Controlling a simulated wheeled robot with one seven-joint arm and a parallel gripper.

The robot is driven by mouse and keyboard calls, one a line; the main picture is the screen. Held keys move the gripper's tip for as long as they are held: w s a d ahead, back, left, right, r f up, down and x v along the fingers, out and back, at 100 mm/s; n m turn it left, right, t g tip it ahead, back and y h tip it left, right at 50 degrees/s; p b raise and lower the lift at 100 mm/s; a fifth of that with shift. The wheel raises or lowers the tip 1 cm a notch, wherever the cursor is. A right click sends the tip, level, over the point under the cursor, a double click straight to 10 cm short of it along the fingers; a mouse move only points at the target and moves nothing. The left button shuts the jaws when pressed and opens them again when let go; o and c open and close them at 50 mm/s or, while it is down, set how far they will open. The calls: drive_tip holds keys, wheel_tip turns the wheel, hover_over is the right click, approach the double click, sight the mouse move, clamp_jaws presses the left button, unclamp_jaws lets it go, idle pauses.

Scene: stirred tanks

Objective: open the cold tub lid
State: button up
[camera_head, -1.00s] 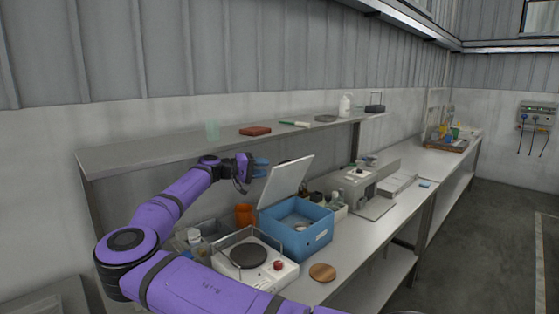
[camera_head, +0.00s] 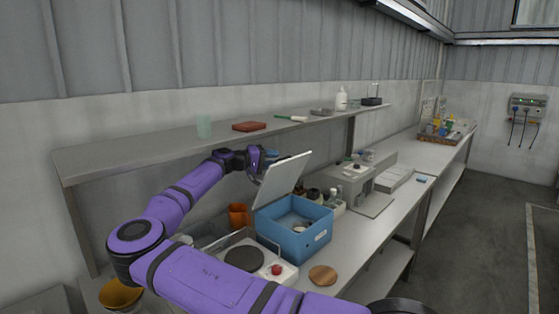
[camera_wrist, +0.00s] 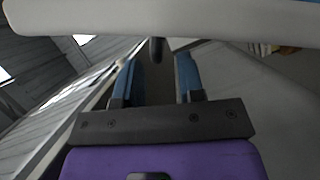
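The cold tub (camera_head: 294,228) is a blue open-topped box on the bench in the head view, with small items inside. Its white lid (camera_head: 280,180) stands raised and steeply tilted at the tub's left side. My gripper (camera_head: 262,160) is behind the lid's upper part, partly hidden by it. In the wrist view the two blue fingers of my gripper (camera_wrist: 158,75) are apart with nothing clasped between them. The pale lid edge (camera_wrist: 180,20) crosses the top of that view, and a short dark peg (camera_wrist: 157,50) shows just beyond the fingertips. Contact cannot be told.
A hotplate (camera_head: 246,258) stands left of the tub and a round wooden disc (camera_head: 323,275) lies in front. An orange cup (camera_head: 238,214) is behind the hotplate. A shelf (camera_head: 150,150) with several items runs above the bench. A grey machine (camera_head: 350,178) stands to the right.

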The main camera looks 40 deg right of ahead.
drive_tip(key=shift+x, duration=1.6)
clamp_jaws()
